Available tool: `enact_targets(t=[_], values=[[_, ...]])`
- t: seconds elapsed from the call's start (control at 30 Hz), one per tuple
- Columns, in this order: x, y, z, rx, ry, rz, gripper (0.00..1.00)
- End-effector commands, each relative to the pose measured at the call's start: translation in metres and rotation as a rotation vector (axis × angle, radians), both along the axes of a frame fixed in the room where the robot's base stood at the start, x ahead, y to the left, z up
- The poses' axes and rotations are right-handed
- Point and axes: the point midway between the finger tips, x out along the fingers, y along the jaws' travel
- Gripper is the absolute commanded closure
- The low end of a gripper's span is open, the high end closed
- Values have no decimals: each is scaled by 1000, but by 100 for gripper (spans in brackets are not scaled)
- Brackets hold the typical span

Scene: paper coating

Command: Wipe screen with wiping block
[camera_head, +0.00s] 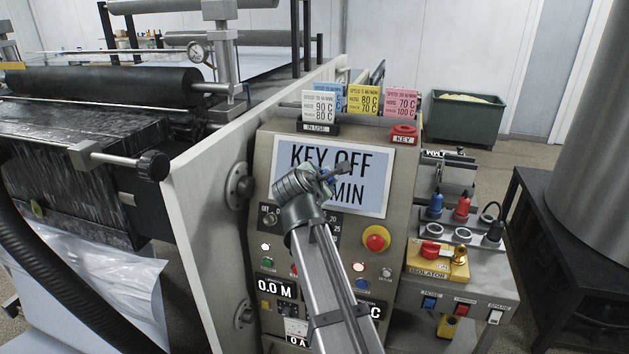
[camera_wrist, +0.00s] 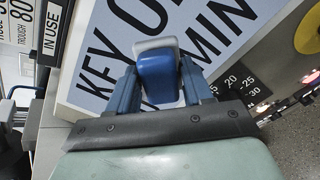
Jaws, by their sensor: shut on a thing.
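The screen (camera_head: 370,173) is a pale blue panel in a white frame on the console, and its dark text reads KEY OFF with MIN below. It also fills much of the wrist view (camera_wrist: 206,22). My gripper (camera_head: 335,174) is in front of the screen's middle and hides part of the text. In the wrist view its fingers (camera_wrist: 157,85) are shut on the wiping block (camera_wrist: 157,72), which has a blue body and a pale grey-white far edge. The block is over the screen between the text lines. I cannot tell whether it touches the screen.
Colored cards (camera_head: 362,100) stand on the console top beside a red KEY piece (camera_head: 404,134). A red emergency button (camera_head: 376,238) is below the screen's right side. A yellow isolator (camera_head: 437,261) and plugs sit at right. Black rollers (camera_head: 100,87) are at left.

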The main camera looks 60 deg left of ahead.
Motion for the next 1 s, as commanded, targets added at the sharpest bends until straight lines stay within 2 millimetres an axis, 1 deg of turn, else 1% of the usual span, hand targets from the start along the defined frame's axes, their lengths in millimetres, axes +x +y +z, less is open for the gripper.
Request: enact_targets(t=[0.13, 0.27, 0.7, 1.0], values=[[2, 2, -1, 0, 0, 0, 74], [1, 4, -1, 0, 0, 1, 74], [-21, 24, -1, 0, 1, 1, 74], [-27, 30, 0, 0, 1, 0, 74]])
